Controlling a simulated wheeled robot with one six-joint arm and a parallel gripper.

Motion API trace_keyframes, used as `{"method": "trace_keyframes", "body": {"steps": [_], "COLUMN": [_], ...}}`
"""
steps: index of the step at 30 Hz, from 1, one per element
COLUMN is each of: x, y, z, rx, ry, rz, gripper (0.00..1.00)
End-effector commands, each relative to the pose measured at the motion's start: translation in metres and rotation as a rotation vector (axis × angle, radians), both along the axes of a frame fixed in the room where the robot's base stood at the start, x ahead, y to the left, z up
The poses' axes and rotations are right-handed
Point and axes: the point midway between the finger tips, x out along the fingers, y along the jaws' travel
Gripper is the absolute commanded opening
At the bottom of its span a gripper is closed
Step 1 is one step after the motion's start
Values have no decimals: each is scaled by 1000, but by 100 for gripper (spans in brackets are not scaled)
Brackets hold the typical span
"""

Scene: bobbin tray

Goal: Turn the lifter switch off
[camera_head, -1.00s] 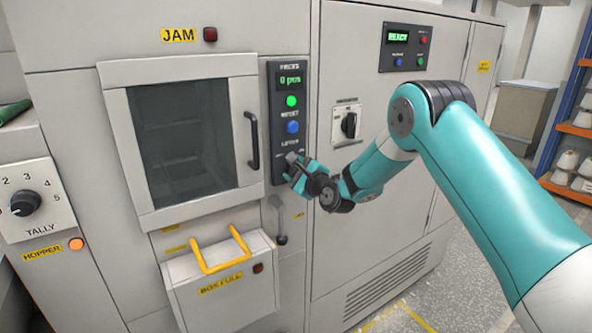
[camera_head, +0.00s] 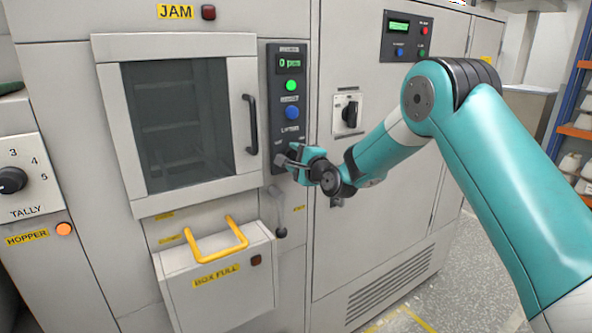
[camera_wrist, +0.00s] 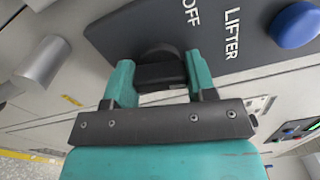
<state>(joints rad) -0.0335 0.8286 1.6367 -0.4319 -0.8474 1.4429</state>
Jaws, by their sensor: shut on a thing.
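The lifter switch (camera_wrist: 160,58) is a dark knob at the bottom of the dark control panel, below the LIFTER label. In the wrist view, OFF is printed just beside it. My gripper (camera_wrist: 158,74) has its two teal fingers on either side of the knob and is shut on it. In the head view my gripper (camera_head: 284,160) is at the panel's lower end and hides the knob. Which way the knob points is hard to tell.
The control panel (camera_head: 279,150) has a green button (camera_head: 291,86) and a blue button (camera_head: 292,112). A windowed door with a black handle (camera_head: 251,124) is left of it. A lever (camera_head: 280,230) hangs below. A box with a yellow handle (camera_head: 217,250) juts out lower left.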

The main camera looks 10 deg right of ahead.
Motion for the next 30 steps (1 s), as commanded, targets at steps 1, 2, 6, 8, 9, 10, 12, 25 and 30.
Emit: {"method": "trace_keyframes", "body": {"steps": [1, 2, 6, 8, 9, 10, 12, 25, 30], "x": [0, 0, 0, 0, 0, 0, 0, 0, 0], "y": [0, 0, 0, 0, 0, 0, 0, 0, 0], "z": [-6, -6, -7, -7, -7, -7, -8, -6, -5], "rx": [-41, -68, -194, -250, -286, -312, -375, -712, -796], "ry": [-16, -26, -66, -84, -95, -104, -124, -231, -259], "rz": [1, 0, 0, -1, 0, -1, 1, 0, 0], "gripper": [27, 27, 27, 27, 27, 27, 27, 27, 27]}}
